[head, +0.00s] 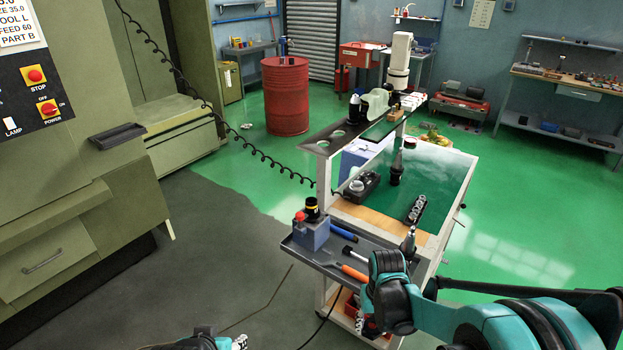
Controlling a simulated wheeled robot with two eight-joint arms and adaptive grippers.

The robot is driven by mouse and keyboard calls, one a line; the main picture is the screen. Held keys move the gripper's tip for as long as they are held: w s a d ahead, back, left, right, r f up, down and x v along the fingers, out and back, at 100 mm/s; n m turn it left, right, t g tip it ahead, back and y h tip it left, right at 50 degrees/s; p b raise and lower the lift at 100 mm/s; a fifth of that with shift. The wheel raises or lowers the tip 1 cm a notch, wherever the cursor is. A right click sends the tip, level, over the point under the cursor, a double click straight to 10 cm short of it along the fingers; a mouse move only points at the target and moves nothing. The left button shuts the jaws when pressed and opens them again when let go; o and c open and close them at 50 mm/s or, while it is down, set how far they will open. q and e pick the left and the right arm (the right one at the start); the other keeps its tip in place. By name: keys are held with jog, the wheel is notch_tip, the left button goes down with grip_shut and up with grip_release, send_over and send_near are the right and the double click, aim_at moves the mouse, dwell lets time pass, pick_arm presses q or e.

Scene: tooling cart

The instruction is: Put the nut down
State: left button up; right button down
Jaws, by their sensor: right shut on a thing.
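My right gripper (363,322) is low at the front right corner of the tooling cart, beside the grey side tray (345,245). Its black and teal wrist covers most of its fingers. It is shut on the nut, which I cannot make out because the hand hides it. Only the top of my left gripper (238,343) shows at the bottom edge, away from the cart. Its fingers are too cut off to judge.
The side tray holds a blue-grey block (311,232), an orange-handled tool (354,273) and a blue-handled tool (343,232). A coiled cable (253,148) hangs at left.

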jog(key=shift+w+d+f, duration=0.1)
jog(key=shift+d+f, duration=0.85)
jog(key=shift+a, duration=0.1)
